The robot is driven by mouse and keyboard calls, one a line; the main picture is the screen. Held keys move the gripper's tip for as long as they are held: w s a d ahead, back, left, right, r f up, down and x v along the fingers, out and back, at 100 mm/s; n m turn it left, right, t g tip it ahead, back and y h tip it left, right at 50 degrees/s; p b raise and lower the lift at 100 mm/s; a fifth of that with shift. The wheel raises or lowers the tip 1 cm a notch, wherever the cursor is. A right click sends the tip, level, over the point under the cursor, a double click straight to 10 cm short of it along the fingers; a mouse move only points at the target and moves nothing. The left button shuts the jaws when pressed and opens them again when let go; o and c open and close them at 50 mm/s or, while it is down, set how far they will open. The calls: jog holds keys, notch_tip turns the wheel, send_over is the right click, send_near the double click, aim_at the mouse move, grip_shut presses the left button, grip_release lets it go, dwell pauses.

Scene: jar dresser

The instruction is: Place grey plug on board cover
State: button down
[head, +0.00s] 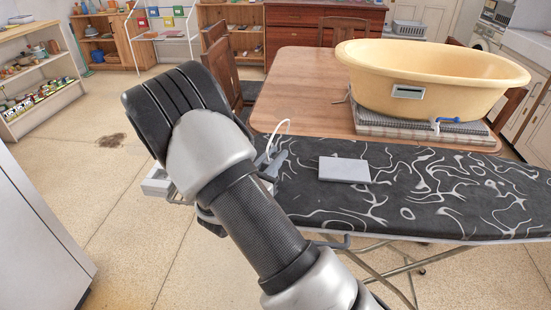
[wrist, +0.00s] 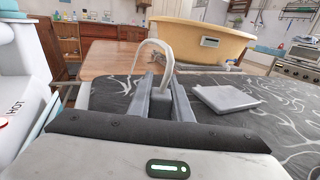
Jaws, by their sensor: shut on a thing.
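My gripper (head: 274,160) is at the left end of the ironing board, partly hidden by my arm in the head view. In the wrist view my gripper (wrist: 161,84) is shut on a grey plug (wrist: 160,104). The plug sits between the two fingers, with a pale looped cord (wrist: 153,43) rising from it. The cord also shows in the head view (head: 281,131), but the plug's body is hidden there. The board cover (head: 440,200) is black with white swirls, and it also shows in the wrist view (wrist: 268,128). I cannot tell whether the plug touches the cover.
A flat light-grey box (head: 344,169) lies on the cover, right of my gripper. Behind the board stands a wooden table (head: 300,90) with a large yellow tub (head: 430,75) on a folded grey pad (head: 420,125). The cover's right part is clear.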

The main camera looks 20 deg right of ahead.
jog(key=c, duration=1.4)
grip_release()
jog(key=shift+f, duration=0.2)
jog(key=shift+c, duration=0.2)
jog(key=p+v, duration=0.1)
jog(key=v, duration=1)
jog(key=shift+s+a+r, duration=0.15)
jog(key=shift+s+a, duration=0.1)
jog(key=shift+s, duration=0.05)
jog(key=s+d+r+m+g+y, duration=0.2)
jog(key=s+d+r+m+g, duration=0.6)
jog(key=s+d+m+g, duration=0.55)
jog(key=s+a+r+m+t+y, duration=0.6)
jog(key=s+a+r+m+y, duration=0.2)
jog(key=m, duration=0.5)
jog(key=r+y, duration=0.1)
jog(key=y, duration=0.1)
jog(key=shift+s+a+r+y, duration=0.25)
jog(key=shift+s+a+y, duration=0.05)
jog(key=shift+y, duration=0.1)
